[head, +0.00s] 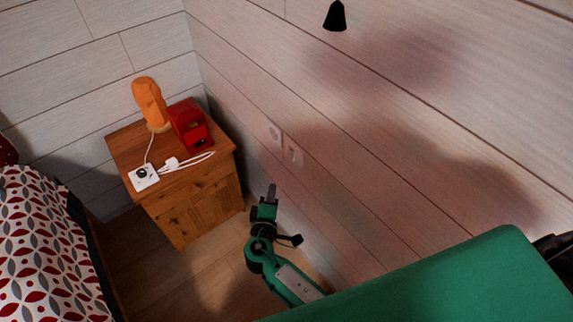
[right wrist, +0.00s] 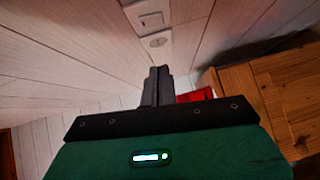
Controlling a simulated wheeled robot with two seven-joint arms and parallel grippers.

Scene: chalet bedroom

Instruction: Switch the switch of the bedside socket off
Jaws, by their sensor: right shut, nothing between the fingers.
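The bedside socket is a pale double plate on the plank wall to the right of the bedside table. Its round outlet (head: 273,132) is on the left and its switch (head: 293,153) on the right. The right wrist view shows the switch (right wrist: 151,17) with a small reddish mark, above the round outlet (right wrist: 157,42). I cannot tell the rocker's position. My right gripper (head: 271,190) is shut and empty, below the plates in the head view, its fingers (right wrist: 158,72) pointing toward the wall and apart from the switch. My left gripper is not in view.
The wooden bedside table (head: 190,190) holds an orange lamp (head: 149,103), a red box (head: 188,125) and a white socket block (head: 143,177) with cables. A patterned bed (head: 45,245) is at left. A black cone-shaped fixture (head: 335,16) is higher on the wall.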

